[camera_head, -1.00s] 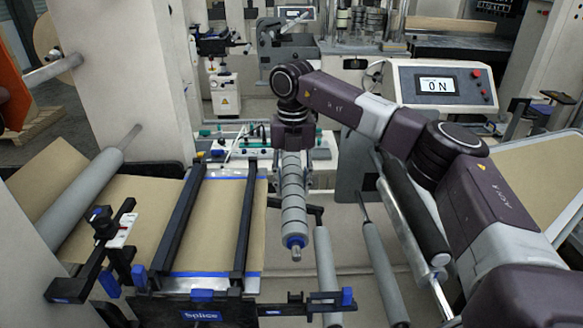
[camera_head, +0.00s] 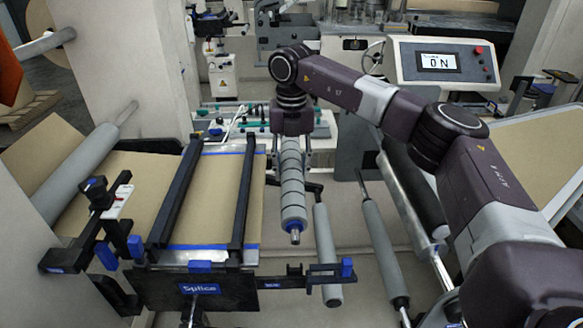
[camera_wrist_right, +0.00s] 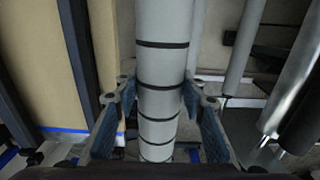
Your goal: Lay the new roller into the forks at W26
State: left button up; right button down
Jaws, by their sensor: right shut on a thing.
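The new roller (camera_head: 292,188) is a grey cylinder with dark bands and a blue ring with a metal stub at its near end. It hangs under my right arm, to the right of the splice table. My right gripper (camera_head: 291,138) is shut on it; in the right wrist view the roller (camera_wrist_right: 161,65) runs between the two fingers of the gripper (camera_wrist_right: 160,112). The near end is free in the air. The far end is hidden behind the gripper. I cannot make out which forks are W26. My left gripper is not in view.
The splice table (camera_head: 205,258) with two black bars and brown paper stands to the left. Grey rollers (camera_head: 326,250) (camera_head: 383,245) and a black roller (camera_head: 412,200) lie to the right. A display (camera_head: 440,62) reading 0 N stands behind my arm.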

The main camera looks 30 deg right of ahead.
dwell(0.4)
jog(key=shift+f, duration=0.15)
jog(key=shift+f+b, duration=0.55)
jog(key=shift+f, duration=0.15)
jog(key=shift+w+f+b, duration=0.1)
jog(key=shift+f+b, duration=1.25)
jog(key=shift+f, duration=1.2)
jog(key=shift+f, duration=0.2)
jog(key=shift+f+b, duration=0.9)
jog(key=shift+f, duration=0.65)
jog(key=shift+f, duration=0.25)
